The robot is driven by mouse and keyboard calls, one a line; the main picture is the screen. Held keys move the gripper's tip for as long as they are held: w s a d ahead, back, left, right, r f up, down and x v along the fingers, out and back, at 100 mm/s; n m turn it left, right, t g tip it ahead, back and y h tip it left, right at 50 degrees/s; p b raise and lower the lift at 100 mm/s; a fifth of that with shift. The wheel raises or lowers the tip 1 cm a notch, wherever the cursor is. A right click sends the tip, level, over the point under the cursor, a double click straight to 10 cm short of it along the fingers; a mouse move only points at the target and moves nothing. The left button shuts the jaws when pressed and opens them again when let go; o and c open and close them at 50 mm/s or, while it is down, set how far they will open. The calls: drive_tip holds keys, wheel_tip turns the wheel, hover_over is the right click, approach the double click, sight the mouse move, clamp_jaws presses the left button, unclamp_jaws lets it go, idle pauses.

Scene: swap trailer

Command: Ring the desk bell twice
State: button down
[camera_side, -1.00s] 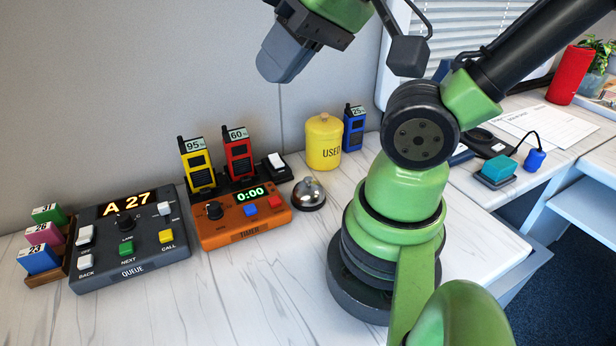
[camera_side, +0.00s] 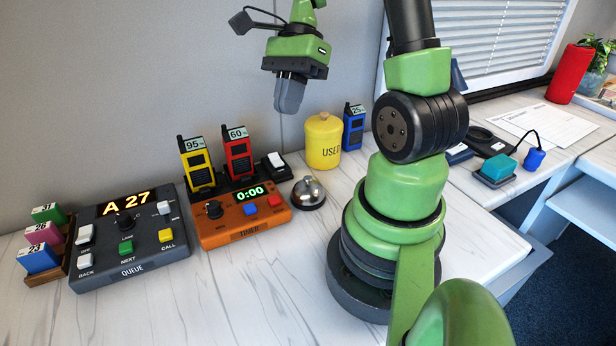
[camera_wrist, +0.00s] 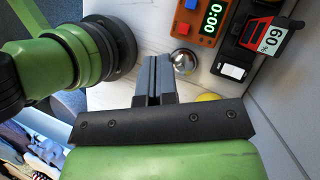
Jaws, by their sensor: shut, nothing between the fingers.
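The silver desk bell (camera_side: 308,193) with a dark base stands on the desk, just right of the orange timer. It also shows in the wrist view (camera_wrist: 184,62), just right of the fingertips. My gripper (camera_side: 288,108) is shut and empty. It points down in the air well above the desk, apart from the bell. In the wrist view its fingers (camera_wrist: 154,60) lie side by side.
The orange timer (camera_side: 240,226) reads 0:00. The grey queue box (camera_side: 130,250) reads A 27. Yellow and red radios (camera_side: 238,153) stand behind the timer. A yellow "USED" canister (camera_side: 323,142) and a blue radio (camera_side: 354,127) stand behind the bell.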

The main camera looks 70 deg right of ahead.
sight(308, 181)
drive_tip(key=s+d+f+m+y, duration=0.1)
drive_tip(key=d+f+m+y, duration=0.1)
drive_tip(key=m, duration=0.4)
wheel_tip(308, 181, down, 3)
drive_tip(key=shift+s+d+r+t+y, duration=0.2)
drive_tip(key=shift+s+d+t+y, duration=0.2)
drive_tip(key=shift+d, duration=0.5)
drive_tip(key=shift+f, duration=0.1)
drive_tip(key=shift+f, duration=4.3)
drive_tip(key=shift+f, duration=0.1)
drive_tip(key=shift+w+f, duration=0.1)
drive_tip(key=shift+f, duration=0.2)
drive_tip(key=shift+f, duration=0.55)
drive_tip(key=shift+r, duration=1)
